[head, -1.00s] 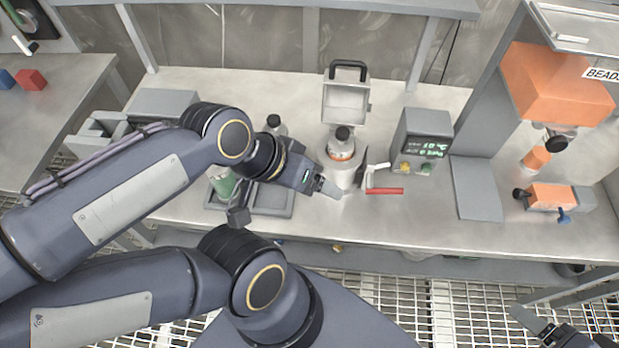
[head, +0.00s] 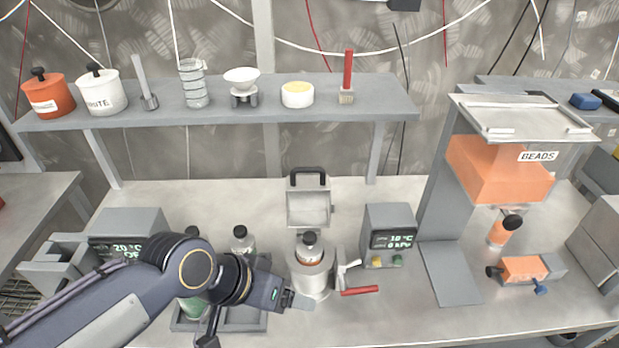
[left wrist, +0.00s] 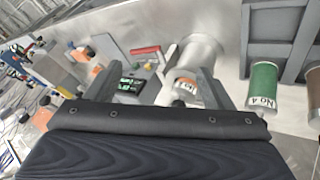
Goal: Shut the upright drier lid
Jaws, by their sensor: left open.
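The drier (head: 311,281) is a pale metal cylinder on the bench, with a dark-capped bottle (head: 309,248) in its mouth. Its square grey lid (head: 309,208) stands upright behind the mouth, with a black handle (head: 307,177) on top. My left gripper (head: 298,300) is low at the drier's front left, below the lid; whether it touches the drier cannot be told. In the left wrist view, the fingers of my left gripper (left wrist: 172,90) are apart, with the drier (left wrist: 200,55) beyond them. My right gripper is out of view.
A red-handled lever (head: 360,291) sticks out at the drier's right. A grey display box (head: 390,225) stands further right, an orange bead dispenser (head: 497,170) beyond it. A tray with bottles (head: 250,318) is at the left. A loaded shelf (head: 225,113) runs behind, above the lid.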

